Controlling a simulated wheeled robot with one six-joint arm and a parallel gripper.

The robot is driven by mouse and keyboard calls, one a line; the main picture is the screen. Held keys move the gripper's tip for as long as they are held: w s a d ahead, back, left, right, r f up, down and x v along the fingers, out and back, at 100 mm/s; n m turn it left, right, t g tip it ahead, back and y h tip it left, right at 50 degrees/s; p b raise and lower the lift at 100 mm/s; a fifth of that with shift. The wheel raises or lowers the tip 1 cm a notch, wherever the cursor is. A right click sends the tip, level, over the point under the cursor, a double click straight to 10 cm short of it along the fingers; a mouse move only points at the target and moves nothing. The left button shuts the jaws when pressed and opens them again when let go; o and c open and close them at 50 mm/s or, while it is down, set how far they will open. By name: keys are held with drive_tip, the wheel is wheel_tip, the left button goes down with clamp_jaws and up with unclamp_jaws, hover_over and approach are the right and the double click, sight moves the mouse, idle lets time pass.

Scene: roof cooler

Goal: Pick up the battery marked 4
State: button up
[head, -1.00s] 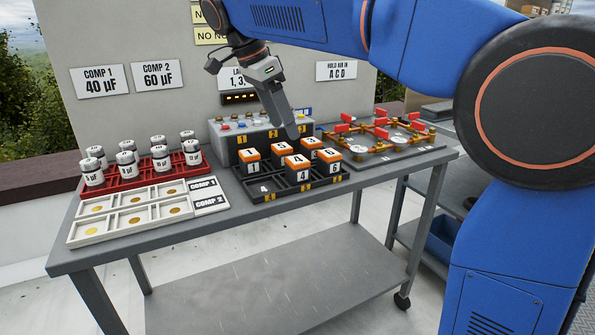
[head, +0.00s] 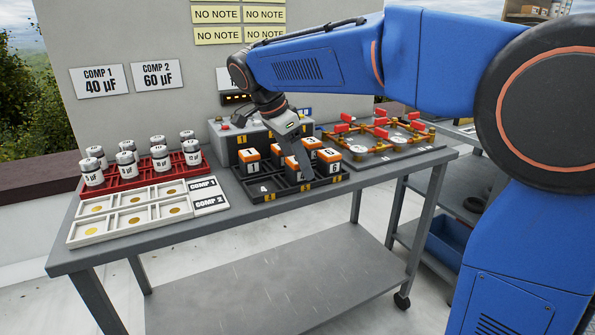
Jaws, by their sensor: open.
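The jaws are open, but the finger gap is hard to see. I cannot tell whether the fingers straddle the battery or touch it. Batteries marked 1 (head: 251,162) and 6 (head: 328,163) stand to its left and right. More batteries (head: 279,153) stand behind, partly hidden.
A grey control box (head: 228,138) stands behind the tray. A red rack (head: 134,181) of white cylinders and a white tray (head: 75,232) lie to the left. A board with brass bars and red handles (head: 380,140) lies to the right. The front-left tray slot (head: 263,188) is empty.

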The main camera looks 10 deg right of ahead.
drive_tip(key=shift+d+f, duration=0.1)
drive_tip(key=shift+f, duration=0.1)
drive_tip(key=c, duration=1.4)
